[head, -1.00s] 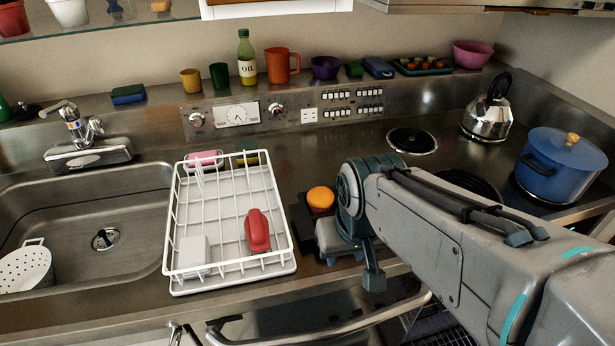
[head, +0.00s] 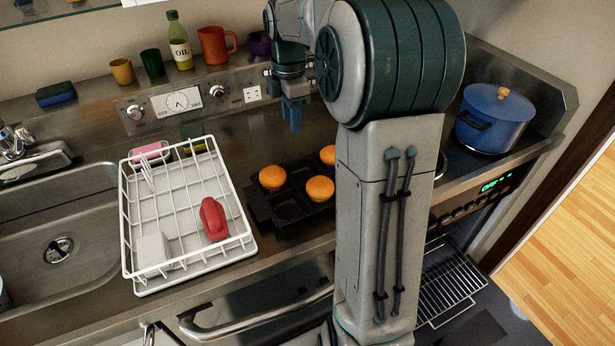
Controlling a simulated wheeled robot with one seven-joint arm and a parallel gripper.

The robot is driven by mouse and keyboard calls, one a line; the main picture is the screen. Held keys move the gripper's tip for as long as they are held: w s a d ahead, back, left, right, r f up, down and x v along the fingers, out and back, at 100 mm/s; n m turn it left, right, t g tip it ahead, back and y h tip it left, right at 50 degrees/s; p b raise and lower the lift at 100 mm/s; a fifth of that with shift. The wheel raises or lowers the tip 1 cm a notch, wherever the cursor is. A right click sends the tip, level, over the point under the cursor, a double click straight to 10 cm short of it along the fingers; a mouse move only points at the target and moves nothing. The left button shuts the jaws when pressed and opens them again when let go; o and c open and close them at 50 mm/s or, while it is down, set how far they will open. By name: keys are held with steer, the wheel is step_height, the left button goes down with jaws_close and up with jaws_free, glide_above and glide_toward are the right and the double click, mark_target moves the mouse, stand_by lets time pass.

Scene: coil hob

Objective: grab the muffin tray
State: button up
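The muffin tray (head: 289,208) is dark and lies on the steel counter right of the white dish rack. Orange-topped muffins (head: 319,188) sit in some of its cups, and at least one cup is empty. My arm hides the tray's right part. My gripper (head: 292,118) hangs with blue fingers pointing down, above and behind the tray near the back panel. It is apart from the tray, with nothing visible in it. The gap between its fingers cannot be made out.
The white dish rack (head: 134,243) holds a red item (head: 213,218) and stands close to the tray's left. A blue pot (head: 493,118) stands at the right. Cups and an oil bottle (head: 179,42) line the back ledge. A wire rack (head: 452,283) shows below the counter.

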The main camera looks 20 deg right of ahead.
mark_target(296, 160)
steer(key=shift+n, duration=0.5)
steer(key=f, duration=0.9)
steer(key=w+d+f, duration=0.1)
steer(key=f, duration=0.4)
steer(key=shift+d+p, duration=0.1)
steer(key=shift+p, duration=0.25)
steer(key=shift+c, duration=0.3)
steer(key=shift+r, duration=0.1)
jaws_close()
